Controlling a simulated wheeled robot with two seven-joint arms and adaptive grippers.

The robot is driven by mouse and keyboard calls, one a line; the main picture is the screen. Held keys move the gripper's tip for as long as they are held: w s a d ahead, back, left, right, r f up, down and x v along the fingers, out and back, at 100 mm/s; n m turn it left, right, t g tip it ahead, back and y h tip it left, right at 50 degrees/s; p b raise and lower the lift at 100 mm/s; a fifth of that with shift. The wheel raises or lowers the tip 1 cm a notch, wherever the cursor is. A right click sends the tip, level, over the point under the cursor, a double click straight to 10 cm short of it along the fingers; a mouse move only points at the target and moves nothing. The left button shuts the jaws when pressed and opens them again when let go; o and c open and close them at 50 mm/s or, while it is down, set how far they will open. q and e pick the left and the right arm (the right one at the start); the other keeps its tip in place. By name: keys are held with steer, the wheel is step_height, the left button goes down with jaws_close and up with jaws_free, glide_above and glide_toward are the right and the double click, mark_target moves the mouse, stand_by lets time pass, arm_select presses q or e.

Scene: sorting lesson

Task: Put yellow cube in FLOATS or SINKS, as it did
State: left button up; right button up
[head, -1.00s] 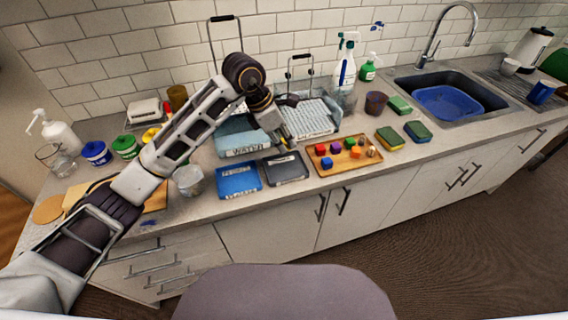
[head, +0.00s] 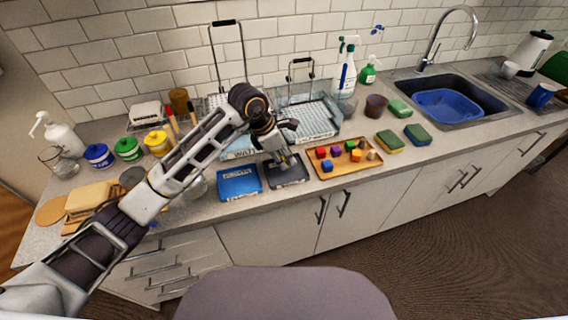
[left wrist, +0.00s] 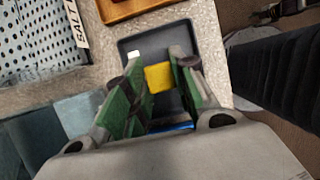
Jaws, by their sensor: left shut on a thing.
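My left gripper (head: 284,164) is over the dark grey tray (head: 297,176) in the head view, shut on the yellow cube. The yellow cube (left wrist: 159,77) shows between the green-padded fingers (left wrist: 158,88) in the left wrist view, with the dark tray (left wrist: 130,44) behind it. Whether the cube touches the tray floor is unclear. The blue tray (head: 238,182) lies just left of the dark one; its edge shows in the wrist view (left wrist: 176,127). Both trays carry front labels too small to read surely. My right gripper is out of view.
The water tub (head: 233,153) stands behind the trays, partly hidden by my arm. A wooden tray (head: 342,172) with several coloured blocks lies close on the right. A white perforated rack (head: 315,118) stands behind. Jars and bottles crowd the left.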

arm_select(q)
step_height(320, 180, down, 2)
steer(key=shift+f, duration=0.65)
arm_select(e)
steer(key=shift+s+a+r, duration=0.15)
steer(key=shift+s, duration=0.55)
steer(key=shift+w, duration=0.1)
arm_select(q)
steer(key=shift+f, duration=0.1)
steer(key=o, duration=0.9)
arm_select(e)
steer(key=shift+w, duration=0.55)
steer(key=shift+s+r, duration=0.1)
